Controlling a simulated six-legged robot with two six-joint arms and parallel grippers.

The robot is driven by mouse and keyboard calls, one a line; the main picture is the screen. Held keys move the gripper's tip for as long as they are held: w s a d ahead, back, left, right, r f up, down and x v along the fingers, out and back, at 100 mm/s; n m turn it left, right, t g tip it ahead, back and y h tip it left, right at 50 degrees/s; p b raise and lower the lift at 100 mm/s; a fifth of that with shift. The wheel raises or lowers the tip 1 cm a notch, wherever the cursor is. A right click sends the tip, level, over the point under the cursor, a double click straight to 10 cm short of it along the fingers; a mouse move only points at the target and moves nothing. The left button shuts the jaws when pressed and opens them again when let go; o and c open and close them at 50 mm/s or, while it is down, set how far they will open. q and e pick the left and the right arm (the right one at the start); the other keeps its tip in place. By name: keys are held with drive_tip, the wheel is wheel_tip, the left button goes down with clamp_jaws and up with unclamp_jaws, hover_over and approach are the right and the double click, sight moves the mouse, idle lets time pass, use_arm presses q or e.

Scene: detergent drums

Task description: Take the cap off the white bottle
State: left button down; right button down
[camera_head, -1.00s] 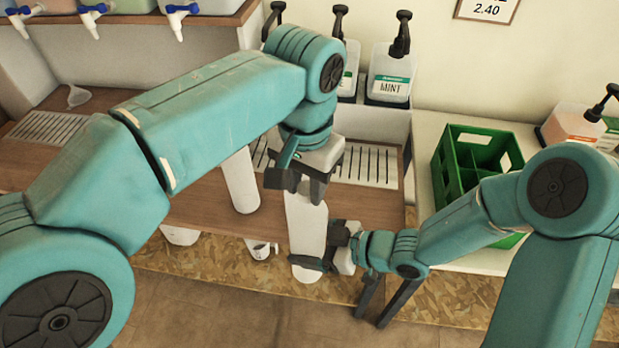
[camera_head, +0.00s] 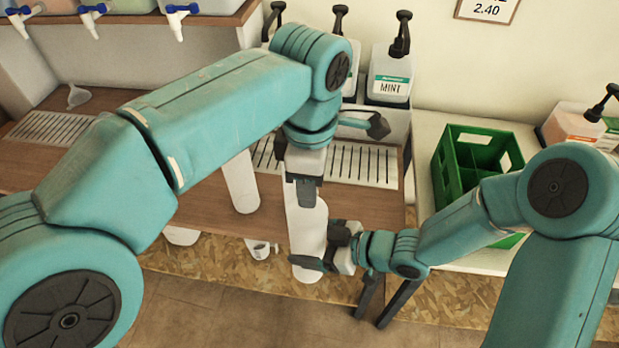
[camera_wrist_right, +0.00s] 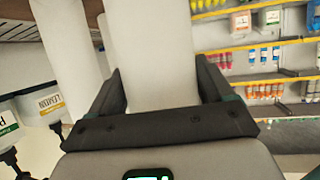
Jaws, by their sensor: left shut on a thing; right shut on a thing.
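The white bottle (camera_head: 307,228) is held upright in front of the brown counter. My right gripper (camera_head: 330,250) is shut on its lower body from the right; the right wrist view shows the white body (camera_wrist_right: 150,50) between both fingers. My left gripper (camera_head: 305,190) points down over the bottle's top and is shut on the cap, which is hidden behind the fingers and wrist. I cannot tell whether the cap is loose.
Another white bottle (camera_head: 241,182) stands to the left on the counter (camera_head: 205,205). Pump bottles, one labelled MINT (camera_head: 390,80), stand behind a drip grate (camera_head: 362,165). A green crate (camera_head: 450,185) sits on the right-hand surface.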

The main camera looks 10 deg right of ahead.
use_arm(q)
drive_tip(key=shift+r, duration=0.15)
idle(0.4)
drive_tip(key=shift+r, duration=0.95)
